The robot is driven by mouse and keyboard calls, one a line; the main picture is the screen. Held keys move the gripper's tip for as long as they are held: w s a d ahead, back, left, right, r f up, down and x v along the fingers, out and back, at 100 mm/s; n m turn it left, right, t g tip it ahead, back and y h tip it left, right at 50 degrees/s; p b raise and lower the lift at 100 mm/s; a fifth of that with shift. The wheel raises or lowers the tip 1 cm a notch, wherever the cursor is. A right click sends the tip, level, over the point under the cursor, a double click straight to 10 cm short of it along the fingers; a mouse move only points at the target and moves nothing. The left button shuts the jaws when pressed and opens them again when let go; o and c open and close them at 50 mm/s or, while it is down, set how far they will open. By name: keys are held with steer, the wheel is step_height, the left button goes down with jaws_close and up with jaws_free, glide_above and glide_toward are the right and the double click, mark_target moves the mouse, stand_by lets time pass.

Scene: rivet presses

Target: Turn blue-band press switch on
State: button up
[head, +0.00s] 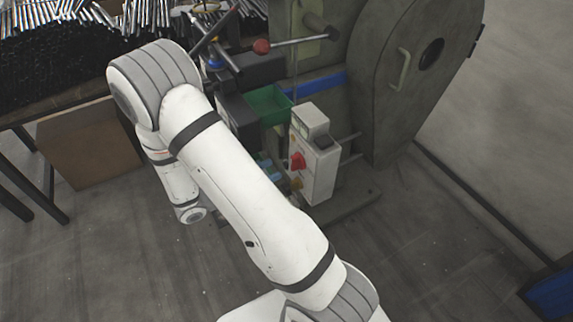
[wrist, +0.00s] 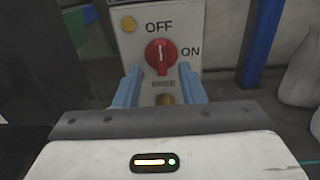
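The press with the blue band (head: 322,86) stands behind my arm in the head view. Its white control box (head: 320,170) carries a red rotary switch (head: 297,161). In the wrist view the red switch (wrist: 161,54) sits on the pale panel, its white mark pointing up toward OFF; ON is printed to its right. My gripper (wrist: 160,78) is open, with its blue fingers apart at the lower left and lower right of the switch. Nothing is between the fingertips that I can see gripped, and whether they touch the panel is unclear. My arm hides most of the gripper in the head view.
A yellow round button (wrist: 128,24) is at the panel's upper left, and a brass-coloured knob (wrist: 165,99) is below the switch. Open floor (head: 420,235) lies to the right.

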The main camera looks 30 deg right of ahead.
mark_target(291, 162)
steer(key=d, duration=0.6)
steer(key=shift+c, duration=0.3)
jaws_close()
